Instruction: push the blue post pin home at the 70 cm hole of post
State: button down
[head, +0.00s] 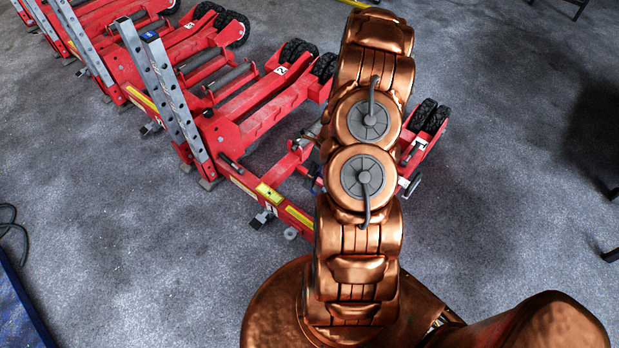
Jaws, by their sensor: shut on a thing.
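Silver perforated posts stand upright on red trolley jacks. The nearest post (174,98) rises from the front red jack (255,120), left of my arm, and a second post (146,75) stands close beside it. Small holes run along the posts, but I cannot read which hole is at 70 cm. My copper arm crosses the middle of the view and covers part of the front jack. My gripper does not show; it is hidden behind the arm or out of frame.
More red jacks with posts (88,48) line up toward the upper left. Black wheels (428,115) show right of my arm. A yellow-marked red beam (270,194) lies low in front. A dark cable (10,225) lies at the left edge. Grey floor (510,170) is open at right.

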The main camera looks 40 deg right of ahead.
jog(key=shift+s, duration=0.65)
jog(key=c, duration=1.2)
grip_release()
jog(key=shift+o, duration=0.2)
jog(key=shift+d, duration=0.1)
jog(key=shift+r, duration=0.1)
jog(key=v, duration=1.2)
